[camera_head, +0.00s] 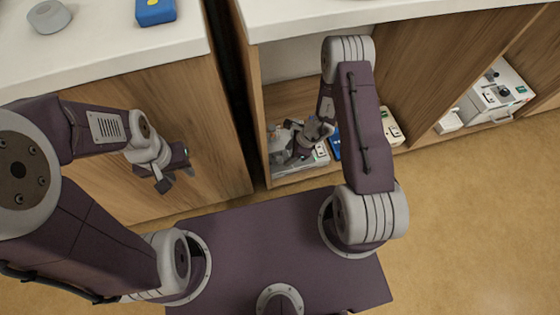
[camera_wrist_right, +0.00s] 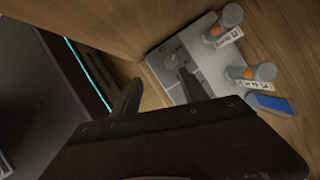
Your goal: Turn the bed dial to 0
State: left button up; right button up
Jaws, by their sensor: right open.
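A pale grey panel (camera_wrist_right: 205,62) with a round grey dial (camera_wrist_right: 173,52) lies in the low left compartment of the cabinet. I cannot read the dial's marks. In the head view, the panel (camera_head: 283,138) is partly hidden by my right gripper (camera_head: 305,142), which is right above it. In the right wrist view my right gripper (camera_wrist_right: 158,92) is open and empty. One dark finger overlaps the panel just below the dial; I cannot tell if it touches. My left gripper (camera_head: 174,178) is empty, fingers apart, in front of the left cabinet.
Two grey-and-orange labelled cylinders (camera_wrist_right: 224,24) (camera_wrist_right: 257,73) are on or beside the panel. A blue object (camera_wrist_right: 268,103) lies next to it. A beige device (camera_head: 393,127) and a white box (camera_head: 500,92) are further right. Wooden compartment walls (camera_head: 255,105) stand close to my right arm.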

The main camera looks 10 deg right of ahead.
aim_at(279, 159)
jog(key=shift+m+t, duration=0.4)
jog(key=shift+m, duration=0.1)
jog(key=b+x, duration=0.2)
jog(key=x, duration=0.1)
jog(key=w+b+x, duration=0.1)
jog(key=b+x, duration=0.1)
jog(key=x, duration=0.1)
jog(key=d+b+x, duration=0.1)
jog(key=b+x, duration=0.1)
jog(key=x, duration=0.1)
jog(key=shift+w+f+b, duration=0.2)
jog(key=shift+f+b, duration=0.05)
jog(key=shift+b, duration=0.15)
jog(key=shift+w+a+f, duration=0.2)
jog(key=shift+a+f, duration=0.05)
jog(key=shift+f, duration=0.25)
pick_arm(q)
notch_tip(279, 159, down, 8)
jog(key=shift+f, duration=0.2)
pick_arm(e)
grip_shut()
pick_arm(q)
jog(key=shift+r, duration=0.1)
